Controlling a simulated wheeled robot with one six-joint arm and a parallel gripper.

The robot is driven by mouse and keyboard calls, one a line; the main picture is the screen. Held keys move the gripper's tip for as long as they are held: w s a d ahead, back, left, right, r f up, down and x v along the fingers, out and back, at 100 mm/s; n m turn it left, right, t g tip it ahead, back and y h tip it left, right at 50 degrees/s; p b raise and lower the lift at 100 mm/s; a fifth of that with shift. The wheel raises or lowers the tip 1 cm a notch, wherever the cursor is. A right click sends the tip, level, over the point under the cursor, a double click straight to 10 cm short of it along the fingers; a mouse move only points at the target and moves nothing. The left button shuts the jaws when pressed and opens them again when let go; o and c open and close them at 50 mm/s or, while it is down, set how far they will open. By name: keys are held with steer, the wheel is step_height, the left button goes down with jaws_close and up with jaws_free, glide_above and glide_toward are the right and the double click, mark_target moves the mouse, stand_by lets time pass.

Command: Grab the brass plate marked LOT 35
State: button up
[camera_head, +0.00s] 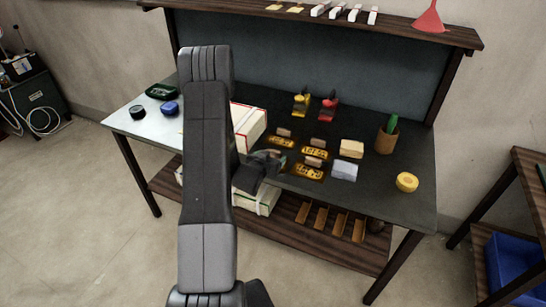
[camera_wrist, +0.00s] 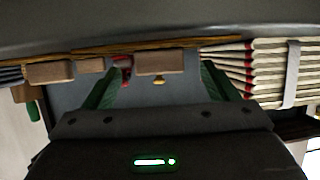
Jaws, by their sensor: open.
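Three brass plates with dark lettering lie on the dark bench top in the head view: a back left one (camera_head: 281,142), a middle right one (camera_head: 314,154) and a front one (camera_head: 307,173). The lettering is too small to tell surely which reads LOT 35. My gripper (camera_head: 272,158) is just left of the plates, low over the bench. In the wrist view my gripper (camera_wrist: 160,84) has its two green fingers wide apart, with nothing held. Beyond them, a brown block (camera_wrist: 160,64) shows by a thin brass-coloured edge (camera_wrist: 145,46).
Small pinkish-brown blocks (camera_head: 284,132) stand by the plates. A cream block (camera_head: 351,149), a grey block (camera_head: 344,171) and a yellow roll (camera_head: 407,182) lie to the right. A white stack with red edges (camera_head: 248,127) stands left of the plates.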

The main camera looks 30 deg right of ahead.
mark_target(273, 154)
steer(key=shift+p+x, duration=0.6)
steer(key=shift+x, duration=1.35)
steer(key=c, duration=1.3)
steer(key=shift+o, duration=0.2)
steer(key=shift+r, duration=0.1)
